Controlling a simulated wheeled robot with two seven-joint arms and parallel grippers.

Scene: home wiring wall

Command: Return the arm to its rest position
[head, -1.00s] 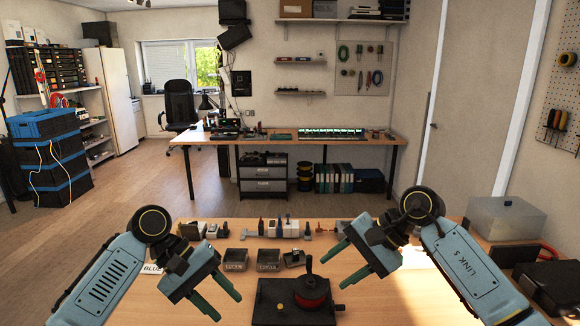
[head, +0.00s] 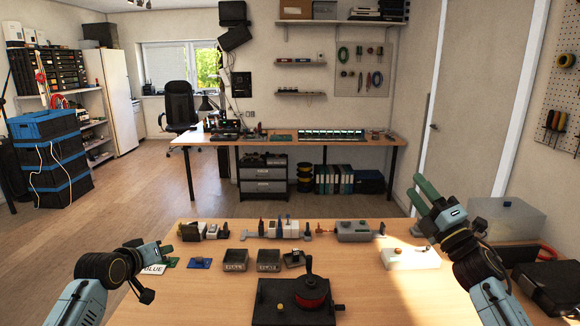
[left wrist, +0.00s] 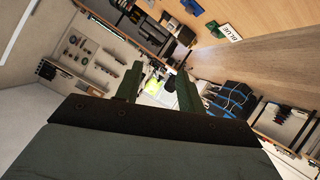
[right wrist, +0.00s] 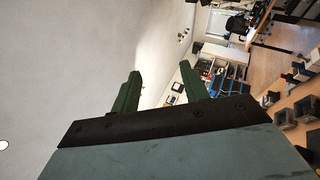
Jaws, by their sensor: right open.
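My left gripper (head: 150,256) is low at the left end of the near bench, beside the BLUE label (head: 152,269). In the left wrist view its two green fingers (left wrist: 156,85) stand apart with nothing between them. My right gripper (head: 422,194) is raised above the right side of the near bench, its green fingers pointing up and away. In the right wrist view the fingers (right wrist: 155,88) are apart and empty. Both grippers are clear of the objects on the bench, as far as I can see.
The near bench (head: 215,300) carries a black base with a red reel (head: 311,293), two dark bins (head: 268,261), a white block (head: 410,258) and several small parts along its back edge. The air above the bench's middle is free.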

